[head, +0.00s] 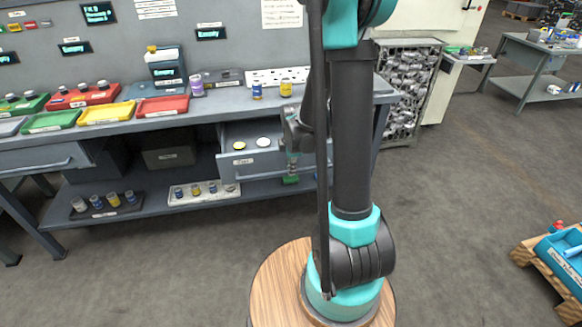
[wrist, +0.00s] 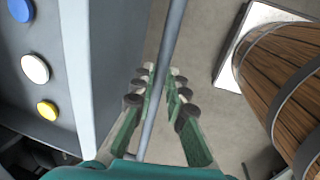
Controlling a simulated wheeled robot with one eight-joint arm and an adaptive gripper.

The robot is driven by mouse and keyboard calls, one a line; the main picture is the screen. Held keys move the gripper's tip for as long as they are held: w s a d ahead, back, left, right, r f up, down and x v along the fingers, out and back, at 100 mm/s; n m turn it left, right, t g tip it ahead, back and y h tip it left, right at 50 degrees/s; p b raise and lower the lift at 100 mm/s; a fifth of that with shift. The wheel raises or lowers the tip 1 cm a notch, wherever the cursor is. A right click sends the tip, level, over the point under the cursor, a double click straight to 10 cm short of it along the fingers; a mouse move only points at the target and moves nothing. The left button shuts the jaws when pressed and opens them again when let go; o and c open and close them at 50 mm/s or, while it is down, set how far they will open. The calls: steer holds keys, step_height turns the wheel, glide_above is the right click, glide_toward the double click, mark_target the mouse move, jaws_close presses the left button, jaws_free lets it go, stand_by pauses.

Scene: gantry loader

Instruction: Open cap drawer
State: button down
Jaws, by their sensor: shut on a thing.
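The cap drawer (head: 222,164) under the bench top stands pulled out in the head view, with a labelled grey front. A yellow cap (head: 240,146) and a white cap (head: 263,142) lie inside. The wrist view shows a blue cap (wrist: 20,10), the white cap (wrist: 35,68) and the yellow cap (wrist: 47,110). My gripper (head: 291,168) is at the right part of the drawer front. In the wrist view my gripper (wrist: 163,95) has its green fingers on both sides of the bar handle (wrist: 168,55) and is shut on it. My arm hides the drawer's right end.
The bench (head: 215,105) carries coloured trays, a purple bottle (head: 197,86), a blue jar (head: 257,91) and a yellow jar (head: 286,88). A lower shelf (head: 150,205) holds small jars in trays. A wire cage (head: 408,90) stands right of the bench. Open floor lies in front.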

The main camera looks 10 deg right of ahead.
steer(key=c, duration=1.5)
jaws_free()
steer(key=shift+c, duration=0.2)
steer(key=shift+r, duration=0.1)
step_height(320, 180, up, 12)
steer(key=s, duration=0.2)
steer(key=shift+s+f, duration=0.15)
steer(key=shift+f, duration=0.05)
steer(key=s+d+f+m+t, duration=0.1)
steer(key=s+f+m, duration=0.1)
steer(key=s+m, duration=0.5)
steer(key=s+f+m+t, duration=0.1)
steer(key=s+f+m, duration=0.2)
steer(key=s+m, duration=0.5)
steer(key=m, duration=0.3)
steer(key=shift+s+d+f, duration=0.15)
steer(key=shift+s+d, duration=0.15)
steer(key=shift+d, duration=0.1)
